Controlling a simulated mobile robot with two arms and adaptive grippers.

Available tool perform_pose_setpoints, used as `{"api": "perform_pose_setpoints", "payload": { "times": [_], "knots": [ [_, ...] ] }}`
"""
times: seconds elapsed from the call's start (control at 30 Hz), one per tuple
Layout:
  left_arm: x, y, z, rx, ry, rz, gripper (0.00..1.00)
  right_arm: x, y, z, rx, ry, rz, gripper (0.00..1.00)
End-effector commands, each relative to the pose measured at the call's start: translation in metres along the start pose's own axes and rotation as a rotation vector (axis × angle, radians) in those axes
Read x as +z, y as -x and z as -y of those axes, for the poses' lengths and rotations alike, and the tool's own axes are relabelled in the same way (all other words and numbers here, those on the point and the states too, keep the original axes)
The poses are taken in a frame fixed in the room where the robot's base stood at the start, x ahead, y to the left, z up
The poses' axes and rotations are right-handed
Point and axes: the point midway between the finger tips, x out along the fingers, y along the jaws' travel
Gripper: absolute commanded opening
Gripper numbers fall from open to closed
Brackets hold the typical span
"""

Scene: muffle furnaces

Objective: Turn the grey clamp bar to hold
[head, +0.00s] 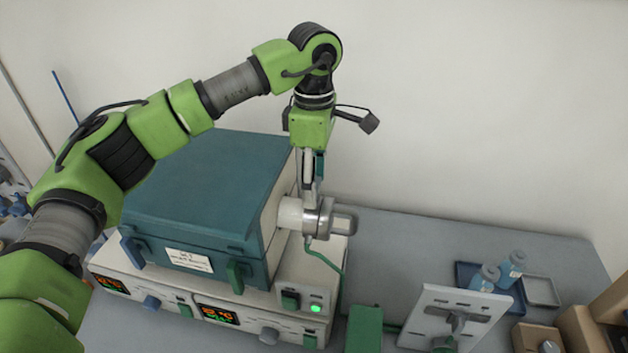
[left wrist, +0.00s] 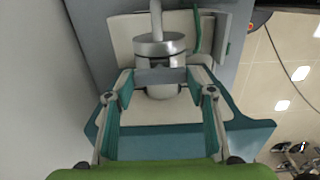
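The teal-topped furnace (head: 205,180) has a pale round tube (head: 289,213) on its right side with a metal fitting (head: 318,217) at its end. The grey clamp bar (left wrist: 160,75) lies across the fitting in the left wrist view, in front of the metal collar (left wrist: 158,45). My left gripper (head: 309,198) reaches down onto the fitting from above. In the left wrist view its fingers (left wrist: 164,82) are apart, one on each side of the bar. I cannot tell whether they touch the bar. My right gripper is not in view.
A lower unit with lit displays (head: 218,314) is under the furnace. A green cable (head: 325,258) hangs below the fitting. To the right are a pale tilted panel (head: 425,305), a blue tray (head: 466,269) with bottles (head: 484,279) and a wooden block (head: 535,338). The bench behind is clear.

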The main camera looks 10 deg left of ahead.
Motion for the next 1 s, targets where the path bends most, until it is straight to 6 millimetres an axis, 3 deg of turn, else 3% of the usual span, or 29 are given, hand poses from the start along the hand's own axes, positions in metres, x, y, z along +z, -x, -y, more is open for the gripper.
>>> {"api": "perform_pose_setpoints", "payload": {
  "times": [0.47,1.0],
  "knots": [
    [0.000,-0.002,0.000,-0.004,0.118,0.000,0.28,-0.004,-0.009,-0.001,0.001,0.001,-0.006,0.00],
    [0.000,-0.003,0.000,-0.003,0.602,-0.001,0.28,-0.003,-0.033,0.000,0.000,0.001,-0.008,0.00]
  ]
}}
